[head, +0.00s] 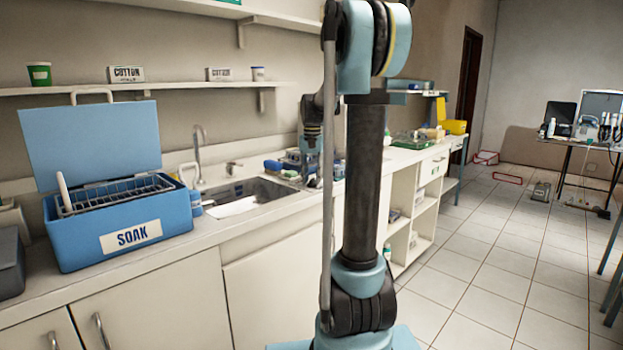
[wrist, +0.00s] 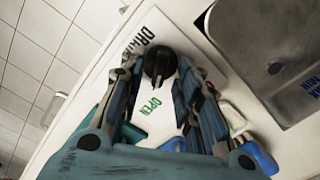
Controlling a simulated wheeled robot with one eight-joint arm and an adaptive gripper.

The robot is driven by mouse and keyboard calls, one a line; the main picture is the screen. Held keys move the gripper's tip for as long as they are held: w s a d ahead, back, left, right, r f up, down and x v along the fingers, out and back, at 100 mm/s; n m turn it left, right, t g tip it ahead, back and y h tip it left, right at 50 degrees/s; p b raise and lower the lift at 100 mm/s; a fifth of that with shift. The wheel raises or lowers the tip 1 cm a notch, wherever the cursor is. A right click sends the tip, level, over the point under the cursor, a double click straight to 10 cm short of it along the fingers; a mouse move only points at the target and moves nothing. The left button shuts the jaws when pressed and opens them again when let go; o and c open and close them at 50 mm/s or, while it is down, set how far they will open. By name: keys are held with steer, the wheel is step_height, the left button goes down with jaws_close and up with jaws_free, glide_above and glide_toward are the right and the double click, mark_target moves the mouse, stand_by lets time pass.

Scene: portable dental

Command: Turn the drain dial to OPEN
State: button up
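The black drain dial (wrist: 160,66) is on a white plate (wrist: 181,22) in the wrist view. "DRAIN" is printed beside the dial, partly covered by a finger. A green "OPEN" mark (wrist: 150,106) is printed on the plate, on the side nearer my palm. My gripper (wrist: 157,70) is open, with one finger on each side of the dial. Whether the fingers touch it cannot be told. In the head view my arm reaches down to the counter beyond the sink, and the dial is hidden.
The metal sink (head: 245,196) lies beside the dial, with a faucet (head: 199,155) behind it. A blue SOAK box (head: 128,235) stands left of the sink. Blue and green items (wrist: 255,155) lie close to my right finger. Tiled floor shows beyond the counter edge.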

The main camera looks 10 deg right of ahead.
mark_target(312, 179)
steer(key=shift+r, duration=0.1)
step_height(312, 179, up, 12)
stand_by(0.5)
steer(key=s+f+n+t, duration=0.1)
steer(key=s+f+n, duration=0.1)
steer(key=s+f, duration=1.2)
steer(key=s+f+n+t, duration=0.1)
steer(key=s+f+n, duration=0.2)
steer(key=s+f, duration=1.1)
steer(key=s, duration=0.7)
steer(key=shift+f, duration=0.3)
steer(key=shift+s, duration=0.1)
